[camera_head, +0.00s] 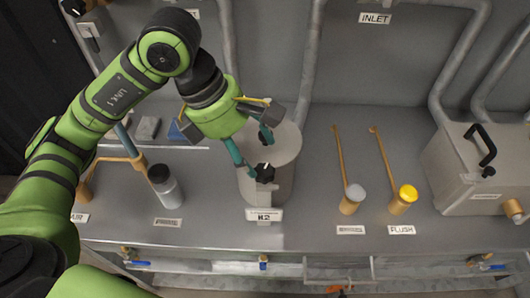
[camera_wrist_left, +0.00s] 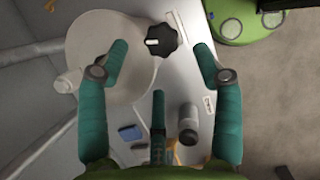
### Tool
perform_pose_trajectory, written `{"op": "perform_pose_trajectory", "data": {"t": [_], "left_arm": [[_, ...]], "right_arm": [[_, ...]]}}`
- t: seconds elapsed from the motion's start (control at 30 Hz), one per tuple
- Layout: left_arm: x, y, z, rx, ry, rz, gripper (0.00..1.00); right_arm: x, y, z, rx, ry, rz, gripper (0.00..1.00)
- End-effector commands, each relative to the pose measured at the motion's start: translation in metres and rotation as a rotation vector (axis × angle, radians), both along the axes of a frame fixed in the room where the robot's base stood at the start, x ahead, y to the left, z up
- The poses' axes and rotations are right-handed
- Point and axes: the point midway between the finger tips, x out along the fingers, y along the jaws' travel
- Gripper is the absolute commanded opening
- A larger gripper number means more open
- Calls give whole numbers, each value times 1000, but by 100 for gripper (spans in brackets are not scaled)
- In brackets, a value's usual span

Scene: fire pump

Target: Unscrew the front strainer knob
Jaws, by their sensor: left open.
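The front strainer knob (camera_head: 264,172) is black and lobed with a white mark. In the left wrist view the knob (camera_wrist_left: 161,41) shows between the two spread fingertips (camera_wrist_left: 161,50), nearer the right one, with a gap on each side. I cannot tell how far above the knob the fingertips are. My right gripper is not in view.
Two levers, one with a grey cap (camera_head: 355,193) and one with a yellow cap (camera_head: 407,194), stand to the right. A grey box with a black handle (camera_head: 485,150) is at far right. Pipes run up the back wall.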

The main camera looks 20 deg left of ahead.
Motion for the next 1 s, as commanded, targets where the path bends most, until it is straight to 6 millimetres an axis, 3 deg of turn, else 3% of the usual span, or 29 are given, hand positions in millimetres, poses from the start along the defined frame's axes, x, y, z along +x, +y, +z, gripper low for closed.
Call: {"op": "perform_pose_trajectory", "data": {"t": [0.3,0.7,0.83,1.0], "left_arm": [[5,-18,-42,-3,5,-2,66],[6,-21,-52,-3,2,-2,66],[7,-21,-52,-4,1,-2,14],[6,-22,-51,-5,1,-2,12]], "right_arm": [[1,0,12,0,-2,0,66],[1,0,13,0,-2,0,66],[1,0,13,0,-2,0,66],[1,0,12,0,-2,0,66]]}}
